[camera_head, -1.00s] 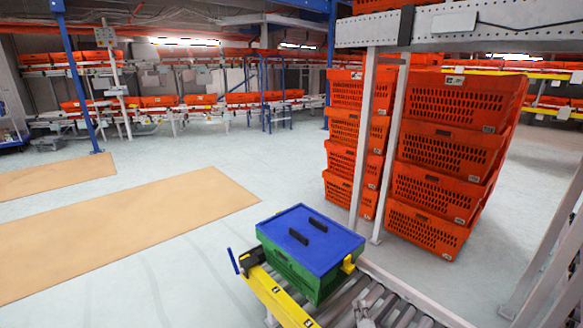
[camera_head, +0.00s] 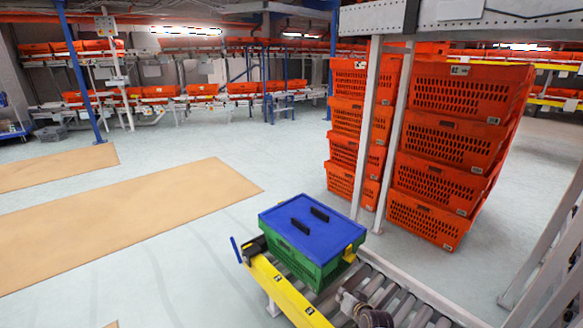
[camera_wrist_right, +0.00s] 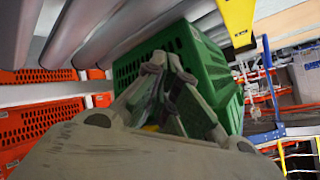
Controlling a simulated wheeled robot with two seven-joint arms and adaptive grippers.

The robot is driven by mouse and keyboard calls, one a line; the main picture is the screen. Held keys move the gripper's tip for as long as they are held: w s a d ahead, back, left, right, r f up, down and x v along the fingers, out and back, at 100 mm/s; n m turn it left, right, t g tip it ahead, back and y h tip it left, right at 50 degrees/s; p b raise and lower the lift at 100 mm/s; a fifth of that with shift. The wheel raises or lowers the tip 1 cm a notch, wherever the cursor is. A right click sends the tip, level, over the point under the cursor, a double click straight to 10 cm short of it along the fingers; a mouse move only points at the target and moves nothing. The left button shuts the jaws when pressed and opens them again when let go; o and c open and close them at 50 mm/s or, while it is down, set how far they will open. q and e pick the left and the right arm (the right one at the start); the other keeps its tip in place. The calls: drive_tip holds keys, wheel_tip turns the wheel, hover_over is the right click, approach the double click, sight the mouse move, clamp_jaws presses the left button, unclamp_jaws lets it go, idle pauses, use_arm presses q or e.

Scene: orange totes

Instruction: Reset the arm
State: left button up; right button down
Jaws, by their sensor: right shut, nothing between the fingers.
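My right gripper (camera_head: 347,298) shows at the bottom of the head view, low over the conveyor rollers, near the front right of a green crate with a blue lid. In the right wrist view its fingers (camera_wrist_right: 166,66) are together and empty, in front of the green crate's wall (camera_wrist_right: 196,58). I cannot tell whether they touch it. The crate shows in the head view with its blue lid (camera_head: 287,238) on and two black handles on top. My left gripper is out of view.
The crate stands at the end of a roller conveyor (camera_head: 410,310) with a yellow side rail (camera_head: 285,292). Stacked orange totes (camera_head: 455,140) stand behind white posts (camera_head: 390,140) to the right. Open floor (camera_head: 170,255) lies to the left.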

drive_tip(key=s+a+r+n+g, duration=0.3)
drive_tip(key=s+r+n, duration=0.3)
drive_tip(key=s+r, duration=0.9)
use_arm(q)
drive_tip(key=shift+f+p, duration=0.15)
drive_tip(key=shift+p, duration=0.45)
use_arm(e)
drive_tip(key=s+f+g, duration=0.1)
drive_tip(key=s+f, duration=0.4)
drive_tip(key=s, duration=0.4)
drive_tip(key=s+a+f+g, duration=0.1)
drive_tip(key=s+f+g, duration=0.1)
drive_tip(key=s+f, duration=0.3)
drive_tip(key=s, duration=0.4)
drive_tip(key=shift+s+f, duration=0.25)
drive_tip(key=shift+f, duration=0.15)
use_arm(q)
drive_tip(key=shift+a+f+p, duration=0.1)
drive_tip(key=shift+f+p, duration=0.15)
drive_tip(key=shift+p, duration=0.25)
use_arm(e)
drive_tip(key=shift+f, duration=0.25)
